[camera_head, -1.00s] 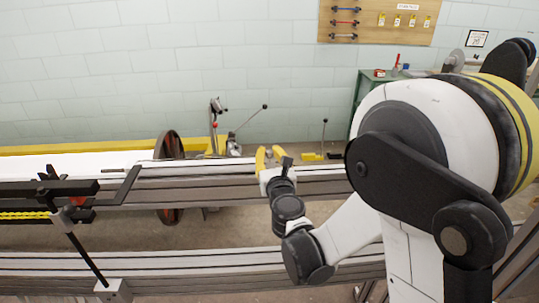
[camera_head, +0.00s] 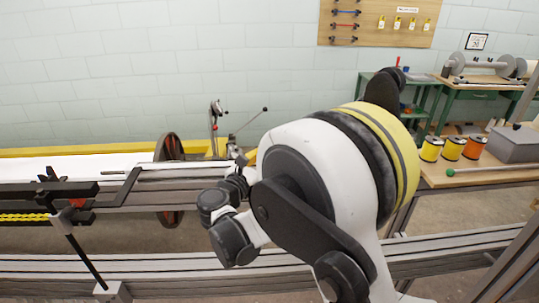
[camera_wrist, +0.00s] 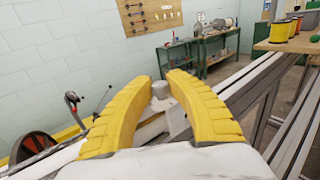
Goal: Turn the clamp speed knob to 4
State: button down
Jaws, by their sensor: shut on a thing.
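In the wrist view, my gripper (camera_wrist: 160,80) has its two yellow ridged fingers on either side of a small grey round knob (camera_wrist: 160,89). The knob sits on a pale grey fitting by the machine's rail, and it looks like the clamp speed knob. The fingers are shut on it. Any scale or number on the knob cannot be read. In the head view, my large white arm covers the fingers and the knob.
A red-and-black wheel (camera_head: 169,150) and a lever with a ball end (camera_head: 250,122) stand to the left along the rail. Green tables (camera_head: 470,95) stand at the back right. A wooden table holds thread spools (camera_head: 452,148). A tool board (camera_head: 375,20) hangs on the wall.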

dwell(0.5)
jog(key=c, duration=1.3)
grip_release()
jog(key=v, duration=1.2)
jog(key=shift+a, duration=0.1)
